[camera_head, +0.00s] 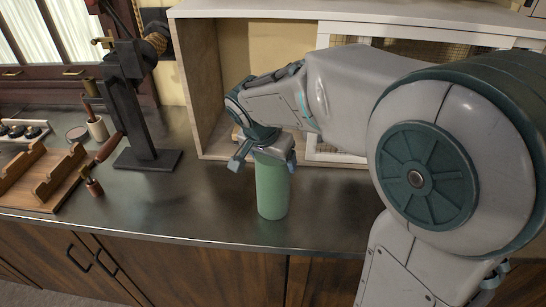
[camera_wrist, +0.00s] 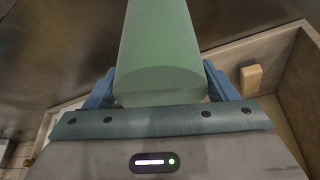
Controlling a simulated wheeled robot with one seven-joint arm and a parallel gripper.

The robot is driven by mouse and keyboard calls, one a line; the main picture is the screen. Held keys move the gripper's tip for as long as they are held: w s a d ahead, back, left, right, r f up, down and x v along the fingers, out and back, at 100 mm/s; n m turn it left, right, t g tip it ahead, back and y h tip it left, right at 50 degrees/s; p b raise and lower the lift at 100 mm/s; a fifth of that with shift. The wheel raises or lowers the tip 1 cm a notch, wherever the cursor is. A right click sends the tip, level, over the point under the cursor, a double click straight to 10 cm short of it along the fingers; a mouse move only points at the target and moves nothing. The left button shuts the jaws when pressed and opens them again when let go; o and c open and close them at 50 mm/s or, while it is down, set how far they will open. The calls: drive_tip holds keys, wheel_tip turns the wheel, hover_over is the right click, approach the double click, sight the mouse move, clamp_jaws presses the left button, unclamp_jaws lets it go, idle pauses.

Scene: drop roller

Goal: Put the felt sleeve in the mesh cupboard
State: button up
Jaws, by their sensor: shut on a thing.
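The felt sleeve (camera_head: 272,190) is a plain green cylinder. It hangs upright below my gripper (camera_head: 263,160) in front of the cupboard, over the dark counter; I cannot tell whether its lower end touches the counter. In the wrist view the green sleeve (camera_wrist: 160,45) sits between the blue fingers, and the gripper is shut on it. The mesh cupboard (camera_head: 208,80) is a pale wooden box at the back. Its left part stands open, and a white-framed mesh panel (camera_head: 335,151) shows on the right, largely hidden behind my arm.
A small wooden block (camera_wrist: 251,78) shows by the cupboard wall in the wrist view. A dark metal stand (camera_head: 145,115) is on the counter at left, with a wooden rack (camera_head: 42,175) and small handled tools beside it. The counter between stand and sleeve is clear.

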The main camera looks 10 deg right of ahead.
drive_tip(key=shift+f, duration=0.2)
drive_tip(key=o, duration=1.3)
drive_tip(key=shift+r, duration=0.1)
drive_tip(key=shift+r, duration=0.25)
drive_tip(key=v, duration=1.1)
drive_tip(key=s+d+f+n+y, duration=0.2)
drive_tip(key=s+d+f+n, duration=0.4)
drive_tip(key=s+d+f, duration=0.5)
drive_tip(key=s, duration=0.3)
drive_tip(key=shift+s+d+f+n+g, duration=0.2)
drive_tip(key=shift+d+f+n+g, duration=0.1)
drive_tip(key=shift+d, duration=0.05)
